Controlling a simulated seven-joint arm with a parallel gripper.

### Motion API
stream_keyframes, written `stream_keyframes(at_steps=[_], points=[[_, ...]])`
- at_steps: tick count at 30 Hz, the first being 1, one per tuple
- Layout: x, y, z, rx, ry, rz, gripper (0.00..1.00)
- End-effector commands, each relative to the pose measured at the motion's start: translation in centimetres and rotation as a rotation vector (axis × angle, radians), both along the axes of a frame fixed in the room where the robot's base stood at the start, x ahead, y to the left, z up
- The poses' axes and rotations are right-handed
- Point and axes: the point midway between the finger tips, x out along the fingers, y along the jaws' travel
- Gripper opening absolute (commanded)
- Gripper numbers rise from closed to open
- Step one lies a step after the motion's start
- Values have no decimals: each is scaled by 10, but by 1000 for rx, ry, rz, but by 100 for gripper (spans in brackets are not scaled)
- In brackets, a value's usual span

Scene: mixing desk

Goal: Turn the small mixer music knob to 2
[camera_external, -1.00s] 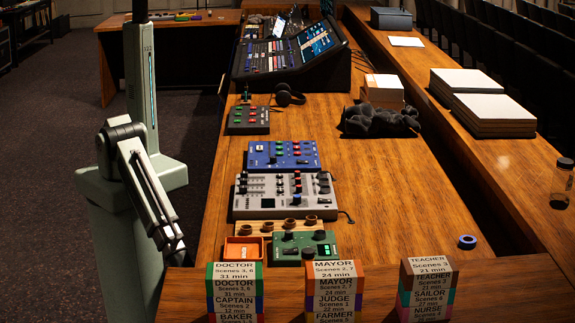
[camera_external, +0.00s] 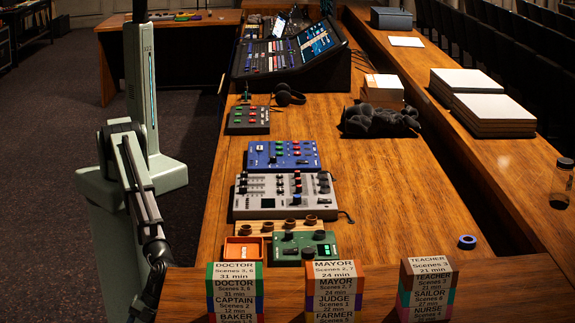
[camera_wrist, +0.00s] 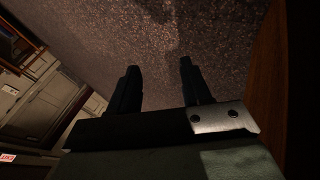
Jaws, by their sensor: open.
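Several control boxes lie in a row on the wooden desk in the external view. No label or pointer for the music knob is readable. My gripper (camera_wrist: 158,88) shows in the wrist view with its two dark fingers apart and nothing between them, over the dark carpet. In the external view my arm hangs left of the desk, and its end is not clearly visible.
Stacked labelled blocks (camera_external: 235,290) stand along the front edge, with more at the middle (camera_external: 335,290) and right (camera_external: 427,288). An orange tray (camera_external: 243,249) sits left of the green box. A blue ring (camera_external: 467,242) lies right.

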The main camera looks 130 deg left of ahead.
Motion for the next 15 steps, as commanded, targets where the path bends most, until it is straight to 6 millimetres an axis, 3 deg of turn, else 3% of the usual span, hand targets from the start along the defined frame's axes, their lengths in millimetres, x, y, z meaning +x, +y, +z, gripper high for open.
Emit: stream_keyframes(at_steps=[3, 9, 15], points=[[16, -47, 48, -80, -58, -61, 48], [28, -114, 131, -211, -149, -160, 48], [34, -161, 215, -320, -230, -239, 48]])
